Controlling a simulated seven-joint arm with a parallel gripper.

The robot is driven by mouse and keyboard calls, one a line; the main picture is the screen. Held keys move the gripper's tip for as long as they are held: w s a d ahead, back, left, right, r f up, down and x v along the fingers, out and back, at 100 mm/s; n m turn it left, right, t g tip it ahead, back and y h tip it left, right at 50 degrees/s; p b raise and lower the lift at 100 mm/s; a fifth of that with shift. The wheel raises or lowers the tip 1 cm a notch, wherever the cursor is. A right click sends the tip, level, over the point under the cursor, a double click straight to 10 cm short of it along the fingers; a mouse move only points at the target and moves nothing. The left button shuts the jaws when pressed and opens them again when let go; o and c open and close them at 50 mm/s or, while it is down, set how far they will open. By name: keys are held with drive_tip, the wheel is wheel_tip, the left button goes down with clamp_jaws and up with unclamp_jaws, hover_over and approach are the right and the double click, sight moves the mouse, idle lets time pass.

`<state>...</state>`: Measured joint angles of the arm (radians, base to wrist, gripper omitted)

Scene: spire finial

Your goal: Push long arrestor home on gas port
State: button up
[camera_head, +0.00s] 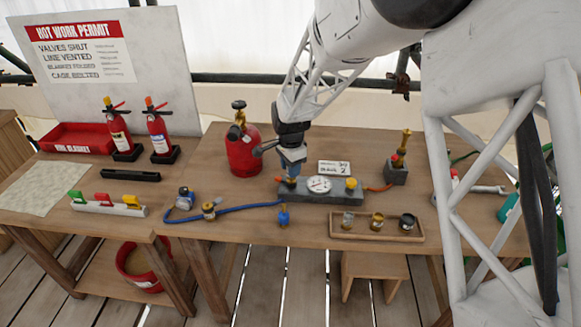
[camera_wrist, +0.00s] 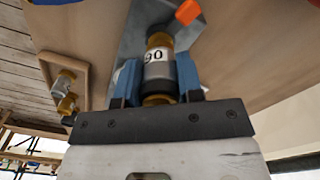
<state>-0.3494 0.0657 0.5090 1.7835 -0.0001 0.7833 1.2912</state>
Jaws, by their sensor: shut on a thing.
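My gripper (camera_head: 291,168) is shut on the long arrestor (camera_wrist: 159,70), a grey cylinder with brass ends and a white label reading about "90". It stands between the two blue fingers in the wrist view. In the head view my gripper points down at the left end of a grey manifold block (camera_head: 327,196), which also shows in the wrist view (camera_wrist: 135,38). The arrestor's far end meets or nearly meets the block there. The gas port itself is hidden behind the arrestor, so I cannot tell how far it is seated. An orange lever (camera_wrist: 187,12) is beside that end.
The block carries a round gauge (camera_head: 318,184) and a yellow fitting (camera_head: 351,184). A wooden tray (camera_head: 376,238) with several fittings stands in front, right. A red cylinder (camera_head: 243,155) stands behind left. A blue hose (camera_head: 240,209) runs to the left. A small card (camera_head: 334,168) stands behind the gauge.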

drive_tip(key=shift+f, duration=0.55)
idle(0.9)
drive_tip(key=o, duration=1)
drive_tip(key=shift+c, duration=0.2)
drive_tip(key=shift+r, duration=3.9)
